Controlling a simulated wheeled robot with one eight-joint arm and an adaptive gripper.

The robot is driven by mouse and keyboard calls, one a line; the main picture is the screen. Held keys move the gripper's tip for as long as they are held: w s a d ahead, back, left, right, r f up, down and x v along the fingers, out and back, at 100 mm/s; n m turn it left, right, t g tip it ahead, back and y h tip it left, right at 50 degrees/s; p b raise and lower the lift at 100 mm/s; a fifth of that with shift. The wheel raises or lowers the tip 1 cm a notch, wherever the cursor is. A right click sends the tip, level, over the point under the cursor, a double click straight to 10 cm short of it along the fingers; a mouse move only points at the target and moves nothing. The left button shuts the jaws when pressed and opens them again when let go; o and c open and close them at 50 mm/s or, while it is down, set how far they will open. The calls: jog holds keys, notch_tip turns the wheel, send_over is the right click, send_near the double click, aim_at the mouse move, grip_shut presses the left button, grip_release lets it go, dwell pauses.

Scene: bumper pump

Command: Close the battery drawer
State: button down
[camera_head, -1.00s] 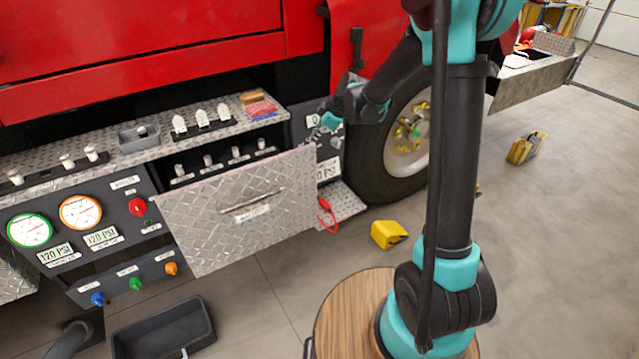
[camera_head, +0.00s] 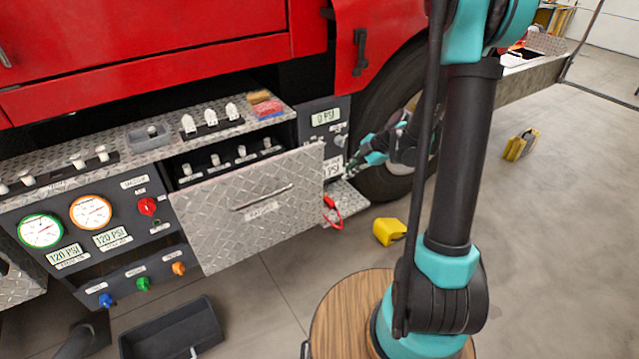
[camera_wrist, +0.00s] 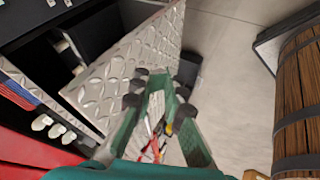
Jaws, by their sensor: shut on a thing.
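A drawer with a diamond-plate metal front (camera_head: 225,222) and a bar handle (camera_head: 262,197) stands pulled out from the truck's side panel. Its small label is too blurred to read. The front also shows in the wrist view (camera_wrist: 150,50), slanting past my fingertips, with a dark gap behind it. My gripper (camera_head: 352,167) is just to the right of the drawer front's right edge, seemingly apart from it. In the wrist view the finger ends of my gripper (camera_wrist: 158,80) come together over the metal front. What they hold cannot be made out.
A red clamp (camera_head: 331,212) lies on a metal step under the gripper. A yellow chock (camera_head: 389,231) is on the floor in front of the wheel (camera_head: 376,110). A black bin (camera_head: 172,332) sits at lower left. A gauge panel (camera_head: 65,200) is left of the drawer.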

send_near(317, 186)
notch_tip(317, 186, down, 4)
jog(key=s, duration=0.3)
jog(key=shift+w+a, duration=0.7)
jog(key=shift+w, duration=0.2)
jog(key=shift+w+a, duration=0.75)
jog(key=shift+w, duration=0.15)
jog(key=shift+w+a, duration=0.1)
jog(key=shift+w, duration=0.05)
jog(key=w+a, duration=0.5)
jog(key=w, duration=0.3)
jog(key=w+a, duration=0.6)
jog(key=w, duration=0.3)
jog(key=shift+a, duration=0.3)
